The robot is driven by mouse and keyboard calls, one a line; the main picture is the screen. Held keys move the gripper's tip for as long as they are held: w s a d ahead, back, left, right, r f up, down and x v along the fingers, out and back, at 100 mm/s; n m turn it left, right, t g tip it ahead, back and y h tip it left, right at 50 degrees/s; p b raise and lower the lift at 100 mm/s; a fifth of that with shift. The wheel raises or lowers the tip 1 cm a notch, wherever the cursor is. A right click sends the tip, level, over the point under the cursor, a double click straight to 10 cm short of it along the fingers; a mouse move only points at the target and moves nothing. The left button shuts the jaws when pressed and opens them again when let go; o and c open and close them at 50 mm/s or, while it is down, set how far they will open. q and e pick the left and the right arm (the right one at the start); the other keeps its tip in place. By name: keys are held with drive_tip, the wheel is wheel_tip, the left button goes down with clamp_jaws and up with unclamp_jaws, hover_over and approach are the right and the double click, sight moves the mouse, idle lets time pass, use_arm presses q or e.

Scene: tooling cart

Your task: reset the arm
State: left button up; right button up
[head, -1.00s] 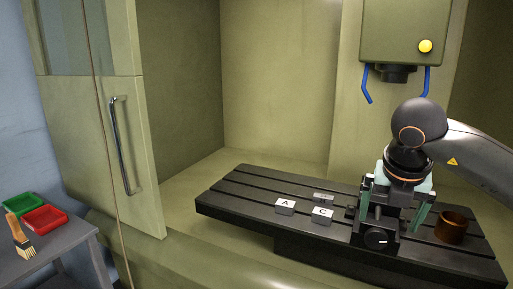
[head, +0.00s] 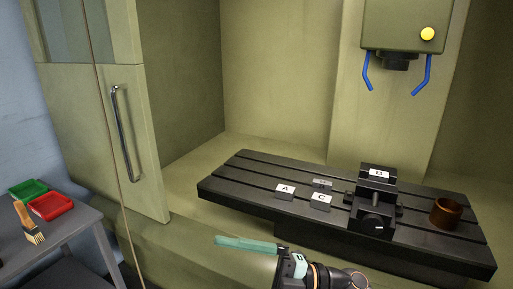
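My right gripper (head: 250,246) is low in the head view, in front of the machine table, with its arm at the bottom edge. One long teal finger points left, set off to one side of the gripper body. The other finger is not clearly seen, probably cut off by the bottom edge. Nothing shows held. The black vise (head: 374,200) stands on the slotted machine table (head: 232,172), apart from the gripper, with a label B on top. My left gripper is not in view.
Blocks labelled A (head: 285,191) and C (head: 320,200) lie on the table, with a small grey piece (head: 322,184) behind. A brown ring (head: 446,213) stands right. The spindle head (head: 405,25) hangs above. Green (head: 28,189) and red trays (head: 51,206) and a brush (head: 28,222) are left.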

drive_tip(key=w+d+f+m+t+h+p, duration=0.1)
drive_tip(key=w+d+f+m+t+h, duration=0.2)
drive_tip(key=d+f+m+t+h, duration=0.45)
drive_tip(key=w+d+f+m+t+h, duration=0.25)
drive_tip(key=f+m+t, duration=0.25)
drive_tip(key=m+t, duration=0.6)
drive_tip(key=s+d+f+m+g+h, duration=0.4)
drive_tip(key=s+f, duration=0.4)
drive_tip(key=f, duration=0.4)
drive_tip(key=s+d+f+m+g+h+p, duration=0.1)
drive_tip(key=s+d+f+m+g+h, duration=0.3)
drive_tip(key=s+f, duration=0.5)
drive_tip(key=d+f+m+g, duration=0.1)
drive_tip(key=d+f+m, duration=0.1)
drive_tip(key=d, duration=0.1)
drive_tip(key=shift+s+d+f+g, duration=0.2)
drive_tip(key=shift+f+g, duration=0.15)
